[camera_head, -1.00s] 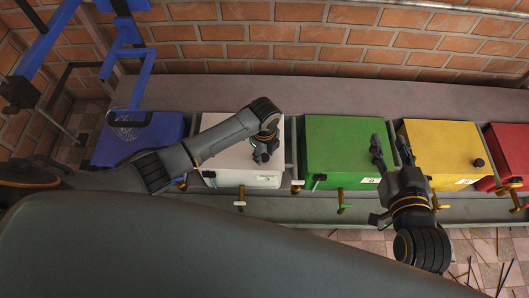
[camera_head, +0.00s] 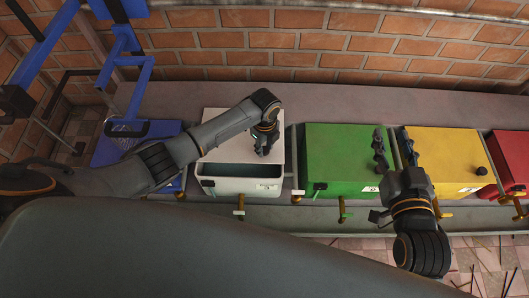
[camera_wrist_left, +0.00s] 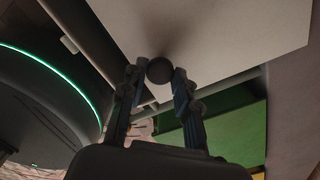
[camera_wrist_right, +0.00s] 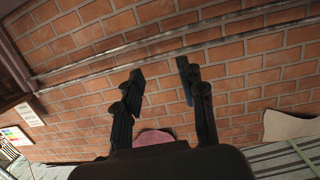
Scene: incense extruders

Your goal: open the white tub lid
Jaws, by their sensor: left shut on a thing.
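The white tub (camera_head: 225,187) stands between the blue and green tubs. Its white lid (camera_head: 222,117) has its front edge away from the tub's front wall, and the dark inside shows in the gap. My left gripper (camera_head: 263,150) is at the front of the lid. In the left wrist view its fingers are shut on the dark round lid knob (camera_wrist_left: 160,70), with the pale lid (camera_wrist_left: 220,35) beyond. My right gripper (camera_head: 393,140) is open and empty, in front of the green and yellow tubs. Its spread fingers (camera_wrist_right: 160,72) also show in the right wrist view.
The green tub (camera_head: 335,150), yellow tub (camera_head: 450,150) and red tub (camera_head: 507,148) stand to the right, closed. The blue tub (camera_head: 108,150) is left, partly behind my left arm. A brick wall (camera_head: 300,45) runs behind the bench.

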